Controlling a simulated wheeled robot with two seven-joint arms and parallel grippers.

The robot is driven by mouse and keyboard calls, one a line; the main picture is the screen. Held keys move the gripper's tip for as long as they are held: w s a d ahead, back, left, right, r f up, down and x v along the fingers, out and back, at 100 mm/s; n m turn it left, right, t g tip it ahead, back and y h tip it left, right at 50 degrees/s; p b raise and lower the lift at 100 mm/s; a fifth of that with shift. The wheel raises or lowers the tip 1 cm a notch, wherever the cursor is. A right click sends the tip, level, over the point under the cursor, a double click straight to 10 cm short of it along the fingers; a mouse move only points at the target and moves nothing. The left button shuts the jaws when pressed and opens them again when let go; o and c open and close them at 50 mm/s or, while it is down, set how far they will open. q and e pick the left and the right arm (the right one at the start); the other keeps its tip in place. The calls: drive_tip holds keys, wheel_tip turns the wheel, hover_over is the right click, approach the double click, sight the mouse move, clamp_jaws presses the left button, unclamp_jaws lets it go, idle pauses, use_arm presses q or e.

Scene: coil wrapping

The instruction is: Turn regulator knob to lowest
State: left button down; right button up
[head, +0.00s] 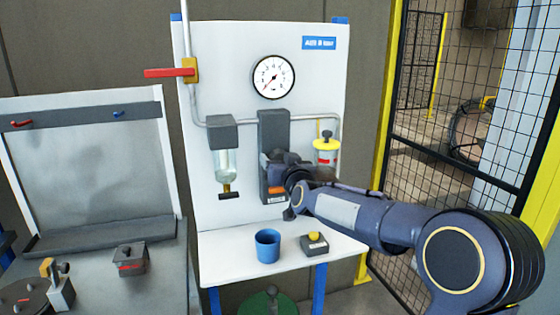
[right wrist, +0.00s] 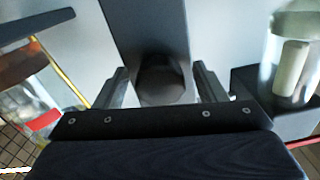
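The regulator is a tall dark grey block (head: 274,130) in the middle of the white panel. Its dark faceted knob (right wrist: 162,88) shows in the right wrist view; in the head view my right gripper hides it. My right gripper (head: 278,176) is at the lower part of the block. In the right wrist view its two fingers (right wrist: 160,72) stand on either side of the knob, with a visible gap on each side. A round gauge (head: 273,78) is above the regulator; its needle seems to point to the lower left. My left gripper is out of view.
A filter bowl (head: 225,165) hangs left of the regulator, and a yellow-topped unit (head: 326,150) is to its right. A red-handled valve (head: 172,72) is upper left. A blue cup (head: 267,246) and a yellow-button box (head: 314,244) stand on the white shelf (head: 225,262).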

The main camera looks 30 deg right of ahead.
drive_tip(key=shift+r, duration=0.1)
drive_tip(key=v, duration=0.8)
idle(0.5)
